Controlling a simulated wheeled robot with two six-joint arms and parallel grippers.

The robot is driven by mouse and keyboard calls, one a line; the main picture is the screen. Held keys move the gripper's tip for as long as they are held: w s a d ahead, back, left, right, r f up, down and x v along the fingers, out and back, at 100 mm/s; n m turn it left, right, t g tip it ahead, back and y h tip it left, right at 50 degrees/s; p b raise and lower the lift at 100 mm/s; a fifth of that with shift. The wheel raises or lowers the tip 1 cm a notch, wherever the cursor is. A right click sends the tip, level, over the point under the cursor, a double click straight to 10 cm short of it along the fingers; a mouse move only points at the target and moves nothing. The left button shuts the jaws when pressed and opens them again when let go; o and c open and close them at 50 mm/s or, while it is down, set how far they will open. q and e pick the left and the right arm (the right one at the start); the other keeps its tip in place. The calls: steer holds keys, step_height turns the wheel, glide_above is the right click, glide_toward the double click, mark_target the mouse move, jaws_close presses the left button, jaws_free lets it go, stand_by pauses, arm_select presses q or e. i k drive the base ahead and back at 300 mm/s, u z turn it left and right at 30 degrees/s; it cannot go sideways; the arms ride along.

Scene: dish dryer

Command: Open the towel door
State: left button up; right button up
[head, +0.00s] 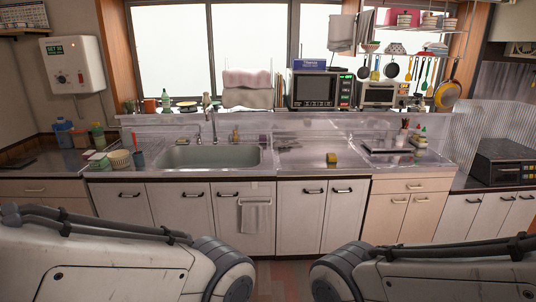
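The towel door (244,240) is a white cabinet door under the counter, just left of the picture's middle. It looks shut, flush with its neighbours. A light grey towel (256,219) hangs on its front from a bar or handle near the top, which the towel partly covers. My two arms come in from the lower left and lower right corners, their rounded joints in front of the cabinets. Neither gripper is in view, so I cannot see whether they are open or shut.
A counter with a sink (210,156) runs above the doors. A yellow sponge (331,160) lies on the counter. Other white doors with dark handles, such as the left one (183,212), flank the towel door. A strip of floor (283,272) shows free between my arms.

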mark_target(228, 199)
steer(key=i, duration=2.5)
steer(key=u, duration=0.75)
